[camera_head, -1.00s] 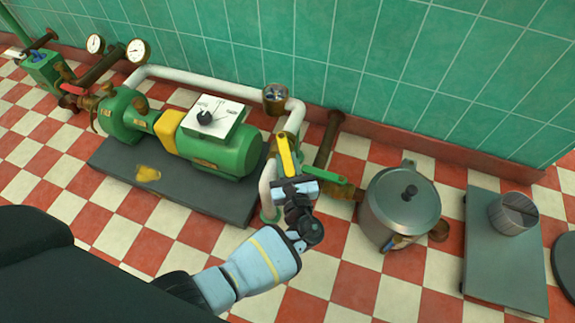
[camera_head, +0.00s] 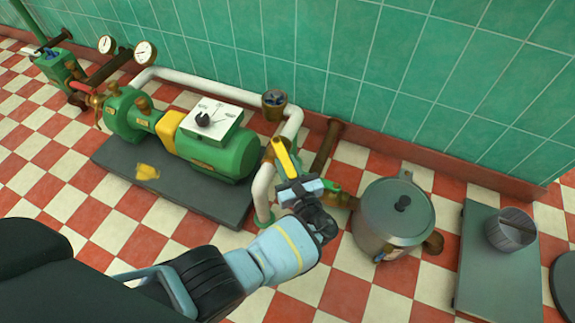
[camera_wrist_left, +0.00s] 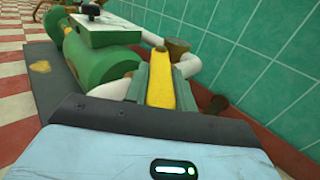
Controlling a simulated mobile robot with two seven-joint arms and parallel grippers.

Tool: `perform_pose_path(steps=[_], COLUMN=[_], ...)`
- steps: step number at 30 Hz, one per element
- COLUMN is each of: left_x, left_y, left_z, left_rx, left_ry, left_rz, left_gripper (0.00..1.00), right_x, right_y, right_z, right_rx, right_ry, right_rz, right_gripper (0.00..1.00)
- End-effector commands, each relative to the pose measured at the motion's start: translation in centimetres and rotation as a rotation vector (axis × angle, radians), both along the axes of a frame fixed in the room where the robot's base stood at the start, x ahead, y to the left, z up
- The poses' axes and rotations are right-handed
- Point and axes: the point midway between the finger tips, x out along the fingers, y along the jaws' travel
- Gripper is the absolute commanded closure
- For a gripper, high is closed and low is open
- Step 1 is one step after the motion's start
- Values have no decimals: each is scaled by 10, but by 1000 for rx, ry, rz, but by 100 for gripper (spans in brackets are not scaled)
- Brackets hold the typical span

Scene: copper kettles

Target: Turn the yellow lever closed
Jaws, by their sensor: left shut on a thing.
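My right gripper is in neither view.
A green pump (camera_head: 222,150) with a white dial box stands on a dark plinth (camera_head: 112,163) to the left. A lidded metal pot (camera_head: 395,210) stands close on the right. A grey slab (camera_head: 485,275) carries a small bucket (camera_head: 508,230). The green tiled wall (camera_head: 400,70) runs behind.

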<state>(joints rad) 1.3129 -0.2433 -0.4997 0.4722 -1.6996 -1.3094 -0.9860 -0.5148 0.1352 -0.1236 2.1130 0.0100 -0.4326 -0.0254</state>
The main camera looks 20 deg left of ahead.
Motion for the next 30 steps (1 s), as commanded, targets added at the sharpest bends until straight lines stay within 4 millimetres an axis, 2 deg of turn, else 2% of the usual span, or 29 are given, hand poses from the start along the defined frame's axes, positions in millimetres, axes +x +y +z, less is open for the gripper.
perform_pose_path(steps=[17,18,22,30], left_x=[0,0,0,0], left_y=[0,0,0,0], left_z=[-1,-1,0,0], left_rx=[-1,-1,-1,-1], left_ry=[1,1,1,0], left_rz=[12,12,12,11], left_gripper=[100,71,54,53], right_x=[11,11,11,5], right_y=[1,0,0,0], right_z=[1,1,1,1], right_rx=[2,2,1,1], right_ry=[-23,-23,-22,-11], right_rz=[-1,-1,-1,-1], right_gripper=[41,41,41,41])
